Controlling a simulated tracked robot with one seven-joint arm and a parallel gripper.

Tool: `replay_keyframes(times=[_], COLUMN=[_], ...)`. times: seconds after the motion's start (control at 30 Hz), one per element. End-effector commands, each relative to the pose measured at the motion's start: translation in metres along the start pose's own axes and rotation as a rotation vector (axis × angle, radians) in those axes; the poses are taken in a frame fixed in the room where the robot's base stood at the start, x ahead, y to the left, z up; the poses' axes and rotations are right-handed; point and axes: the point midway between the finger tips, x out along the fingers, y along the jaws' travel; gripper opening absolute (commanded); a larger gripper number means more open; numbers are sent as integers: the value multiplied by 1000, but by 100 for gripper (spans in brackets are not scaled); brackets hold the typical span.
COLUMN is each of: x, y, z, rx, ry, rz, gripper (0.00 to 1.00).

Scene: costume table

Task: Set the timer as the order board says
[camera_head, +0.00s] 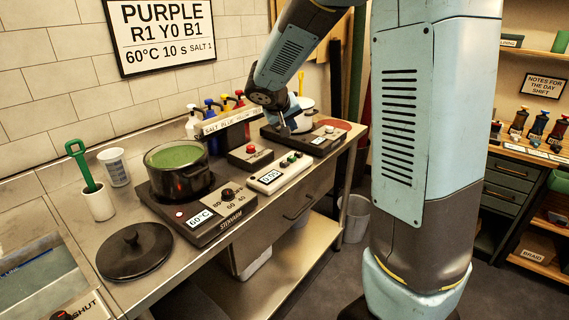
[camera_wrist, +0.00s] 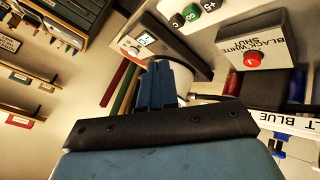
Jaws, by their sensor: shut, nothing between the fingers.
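The order board (camera_head: 161,33) on the tiled wall reads PURPLE, R1 Y0 B1, 60°C, 10 S, SALT 1. The timer (camera_head: 268,179) is a pale slab at the bench's front edge; its display seems to read 0:05. Its buttons show at its right end, and the wrist view shows a dark one and green ones (camera_wrist: 192,13), one marked +5. My gripper (camera_head: 285,127) is above the bench, behind and apart from the timer. Its blue fingers (camera_wrist: 164,84) are together and empty in the wrist view.
A hotplate (camera_head: 213,222) showing 60°C bears a black pot (camera_head: 177,171) of green liquid. A red-button box (camera_head: 250,156) stands behind the timer. Coloured pump bottles (camera_head: 212,108) and a second hotplate (camera_head: 320,140) are near my gripper. A black lid (camera_head: 134,252) lies at front left.

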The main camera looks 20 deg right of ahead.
Motion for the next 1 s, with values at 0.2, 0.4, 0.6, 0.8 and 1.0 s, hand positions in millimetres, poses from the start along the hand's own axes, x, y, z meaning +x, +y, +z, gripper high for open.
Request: replay_keyframes(times=[0.2,0.4,0.6,0.8,1.0], x=[24,28,27,32,47], y=[-27,-32,-31,-34,-44], z=[-19,-22,-22,-18,-8], rx=[-32,-35,-35,-37,-38], ry=[37,45,44,44,41], rz=[18,21,21,21,22], gripper=[0,0,0,0,0])
